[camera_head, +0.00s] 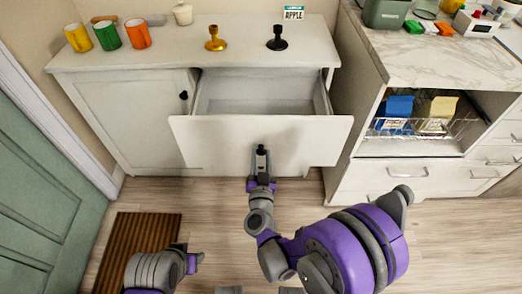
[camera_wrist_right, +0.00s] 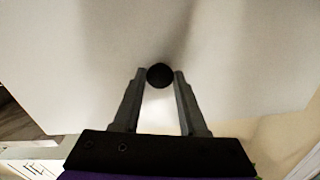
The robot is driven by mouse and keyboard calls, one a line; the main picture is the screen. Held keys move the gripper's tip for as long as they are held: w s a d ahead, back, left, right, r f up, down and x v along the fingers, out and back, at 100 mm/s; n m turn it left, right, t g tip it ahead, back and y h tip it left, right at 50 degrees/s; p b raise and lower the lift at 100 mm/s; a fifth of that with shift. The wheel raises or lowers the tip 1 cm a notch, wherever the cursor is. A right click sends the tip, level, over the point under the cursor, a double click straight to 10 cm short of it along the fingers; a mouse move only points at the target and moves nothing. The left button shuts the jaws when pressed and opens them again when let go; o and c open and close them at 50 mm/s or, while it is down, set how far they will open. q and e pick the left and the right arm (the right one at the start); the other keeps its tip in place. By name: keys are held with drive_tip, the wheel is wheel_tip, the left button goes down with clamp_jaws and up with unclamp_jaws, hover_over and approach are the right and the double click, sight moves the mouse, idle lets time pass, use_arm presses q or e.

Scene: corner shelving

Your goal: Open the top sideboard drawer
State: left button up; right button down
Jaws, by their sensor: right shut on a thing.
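The white sideboard (camera_head: 130,62) stands against the wall. Its top drawer (camera_head: 188,142) is pulled well out, and its inside looks empty. My right gripper (camera_head: 262,152) is at the middle of the drawer front. In the right wrist view, my right gripper (camera_wrist_right: 160,80) has its two fingers on either side of the round black knob (camera_wrist_right: 159,74) and is shut on it.
Orange, green and yellow mugs (camera_head: 107,36), a gold holder (camera_head: 215,40) and a black holder (camera_head: 277,38) stand on the sideboard top. A marble-topped counter (camera_head: 430,60) with an open wire basket (camera_head: 425,128) is at right. A brown striped mat (camera_head: 140,240) lies on the floor.

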drive_tip(key=shift+s, duration=0.35)
drive_tip(key=shift+c, duration=2.2)
unclamp_jaws()
drive_tip(key=shift+s, duration=0.1)
drive_tip(key=s, duration=1)
drive_tip(key=shift+s+b, duration=0.3)
